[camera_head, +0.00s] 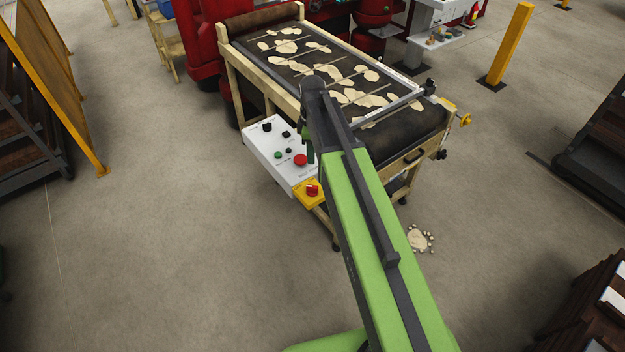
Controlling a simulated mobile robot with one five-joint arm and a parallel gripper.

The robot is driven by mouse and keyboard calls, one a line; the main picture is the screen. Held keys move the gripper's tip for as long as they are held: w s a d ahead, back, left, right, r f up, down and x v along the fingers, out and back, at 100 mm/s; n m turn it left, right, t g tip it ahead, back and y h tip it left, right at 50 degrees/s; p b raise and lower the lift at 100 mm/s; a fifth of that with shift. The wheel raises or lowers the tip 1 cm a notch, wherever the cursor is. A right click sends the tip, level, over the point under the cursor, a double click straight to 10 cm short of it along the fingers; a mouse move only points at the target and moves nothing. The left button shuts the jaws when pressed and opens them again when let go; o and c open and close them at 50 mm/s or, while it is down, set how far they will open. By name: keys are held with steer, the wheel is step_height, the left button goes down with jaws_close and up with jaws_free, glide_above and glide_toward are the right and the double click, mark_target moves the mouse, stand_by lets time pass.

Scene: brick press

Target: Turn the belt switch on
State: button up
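A white control panel (262,149) is fixed to the left side of the wooden-framed belt table. It carries black knobs (267,127), small green buttons and a red button (300,160). A yellow box with a red knob (312,190) sits at its near corner. The labels are too small to read, so I cannot tell for sure which control is the belt switch. My green arm reaches over the table's near left side. My gripper (310,152) hangs down by the panel's right edge, close to the red button; it is mostly hidden and its fingers cannot be made out.
The black belt (405,135) holds several pale flat pieces and thin rods. A yellow handwheel (464,120) sticks out at its right end. Red machinery stands behind. A yellow post (510,45) stands at right. A pale spill (418,239) lies on the floor.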

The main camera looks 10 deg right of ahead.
mark_target(312, 186)
step_height(312, 186, down, 18)
steer(key=b, duration=1.7)
steer(key=shift+r, duration=0.2)
steer(key=shift+r, duration=0.15)
jaws_close()
